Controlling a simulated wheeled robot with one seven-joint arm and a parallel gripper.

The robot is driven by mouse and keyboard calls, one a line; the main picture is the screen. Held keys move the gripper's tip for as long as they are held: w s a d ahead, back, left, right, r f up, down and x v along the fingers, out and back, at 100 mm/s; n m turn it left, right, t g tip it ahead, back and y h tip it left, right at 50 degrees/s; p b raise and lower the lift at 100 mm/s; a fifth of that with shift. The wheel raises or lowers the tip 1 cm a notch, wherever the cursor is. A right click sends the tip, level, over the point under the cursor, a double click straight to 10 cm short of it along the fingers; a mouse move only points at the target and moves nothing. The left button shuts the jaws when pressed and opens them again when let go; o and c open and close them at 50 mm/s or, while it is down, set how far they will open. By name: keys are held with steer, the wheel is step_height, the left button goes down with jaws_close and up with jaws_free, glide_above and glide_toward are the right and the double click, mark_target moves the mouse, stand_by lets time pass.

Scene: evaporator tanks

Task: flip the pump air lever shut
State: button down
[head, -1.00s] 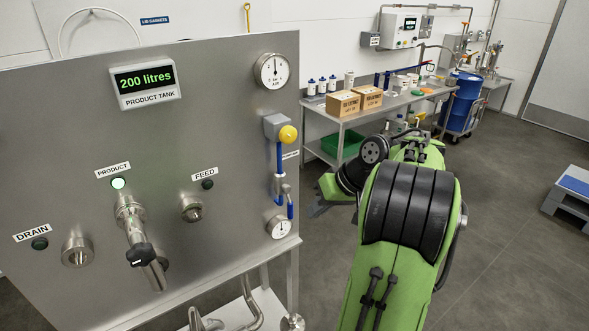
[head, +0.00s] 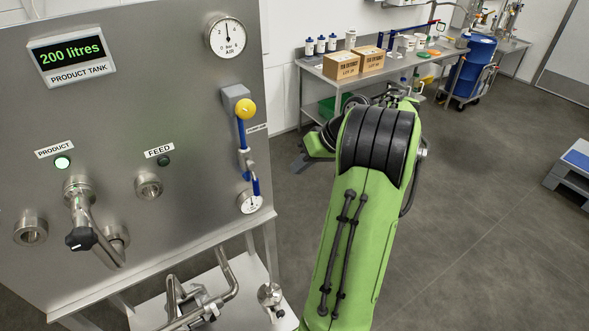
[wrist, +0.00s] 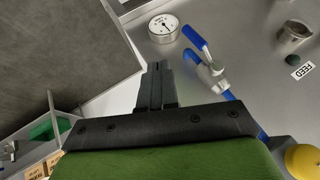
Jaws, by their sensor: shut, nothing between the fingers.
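The pump air lever (head: 256,187) is a small blue handle on a metal valve (head: 249,168) at the right edge of the steel panel. It points down, roughly in line with the blue air line (head: 242,135) above it. In the wrist view the blue lever (wrist: 195,37) and valve (wrist: 210,73) are just right of my fingertips. My gripper (wrist: 157,66) is shut and empty, apart from the lever. In the head view my gripper (head: 301,162) is partly hidden by my arm, to the right of the panel.
A yellow knob (head: 245,109) is above the lever and a small gauge (head: 250,202) is just below it. A larger air gauge (head: 227,35) is higher up. A bench (head: 345,83) with boxes stands behind my arm.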

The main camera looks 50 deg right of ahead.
mark_target(254, 180)
steer(key=w+a+f+b, duration=0.2)
steer(key=w+a+f, duration=0.3)
steer(key=shift+w+a+f, duration=0.15)
steer(key=shift+w+f, duration=0.05)
steer(key=shift+w, duration=0.1)
steer(key=shift+w+a+p, duration=0.1)
steer(key=shift+w+p, duration=0.05)
steer(key=shift+p, duration=0.4)
steer(key=shift+y+p, duration=0.3)
